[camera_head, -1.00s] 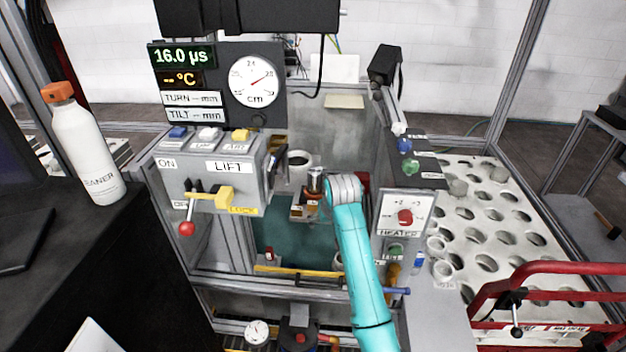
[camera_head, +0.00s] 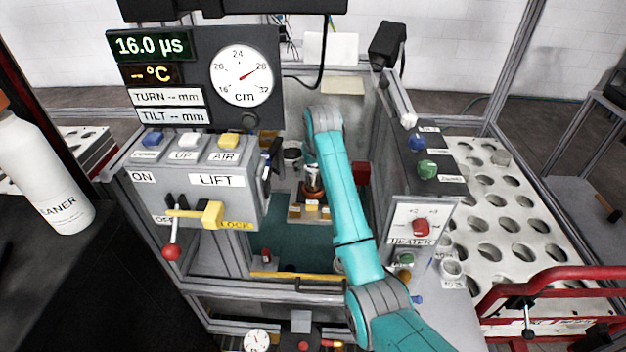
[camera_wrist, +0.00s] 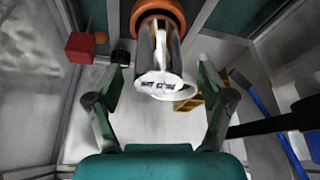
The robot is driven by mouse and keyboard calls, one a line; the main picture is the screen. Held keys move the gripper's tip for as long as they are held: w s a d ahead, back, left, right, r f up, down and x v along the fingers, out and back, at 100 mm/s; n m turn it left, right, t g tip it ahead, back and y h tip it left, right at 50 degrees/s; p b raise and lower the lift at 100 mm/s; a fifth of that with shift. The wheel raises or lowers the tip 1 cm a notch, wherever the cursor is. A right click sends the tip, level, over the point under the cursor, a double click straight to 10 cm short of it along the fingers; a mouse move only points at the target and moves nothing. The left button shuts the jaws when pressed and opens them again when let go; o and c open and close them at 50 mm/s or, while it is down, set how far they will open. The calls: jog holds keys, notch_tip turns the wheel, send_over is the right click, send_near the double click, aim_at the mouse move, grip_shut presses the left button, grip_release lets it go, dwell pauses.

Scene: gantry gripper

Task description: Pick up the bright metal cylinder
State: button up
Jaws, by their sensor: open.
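The bright metal cylinder (camera_wrist: 160,58) shows large in the wrist view, with dark marks on its near end and an orange-brown ring (camera_wrist: 158,10) around its far part. In the head view the cylinder (camera_head: 313,180) is small, in the well of the machine just left of my arm, above a brown and yellow block (camera_head: 310,211). My gripper (camera_wrist: 162,72) is open and empty, with one finger on each side of the cylinder in the wrist view. I cannot tell how far along its depth they reach. In the head view my gripper is hidden.
A LIFT control box (camera_head: 212,182) stands left of the well, and a heater panel (camera_head: 420,226) stands right of it. A red block (camera_wrist: 80,47) and a blue rod (camera_wrist: 262,110) flank my fingers in the wrist view. A perforated white plate (camera_head: 520,222) lies at right.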

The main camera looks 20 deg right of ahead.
aim_at(312, 178)
jog(key=shift+x, duration=2.75)
jog(key=shift+s+d, duration=0.1)
jog(key=shift+s, duration=0.1)
grip_shut()
